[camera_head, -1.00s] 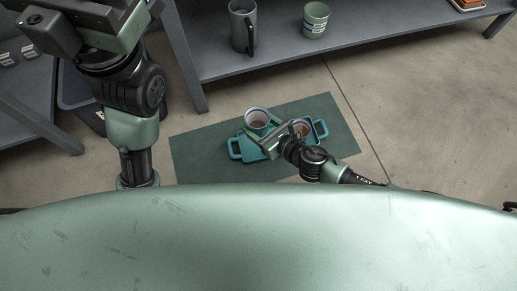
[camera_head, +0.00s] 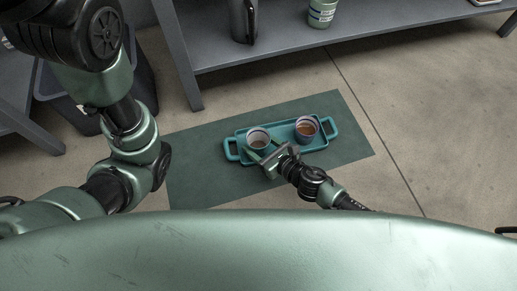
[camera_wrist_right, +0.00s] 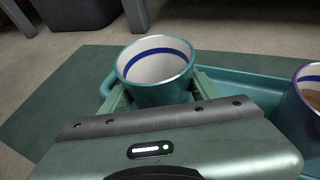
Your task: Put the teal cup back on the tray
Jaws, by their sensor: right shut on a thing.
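The teal cup (camera_head: 258,143) is at the left part of the teal tray (camera_head: 284,149). In the right wrist view the cup (camera_wrist_right: 158,91) is upright, with a white inside and a blue band, between the fingers. My right gripper (camera_head: 267,154) is shut on it from the near side; it also shows in the right wrist view (camera_wrist_right: 155,100). The cup's base is hidden, so I cannot tell whether it touches the tray (camera_wrist_right: 240,84). My left gripper is out of view; only my left arm shows.
A second cup (camera_head: 306,129) with brown contents stands on the tray's right part. The tray lies on a dark green mat (camera_head: 345,145) on the floor. A grey shelf (camera_head: 290,45) behind holds a dark jug (camera_head: 242,20) and a green cup (camera_head: 321,12).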

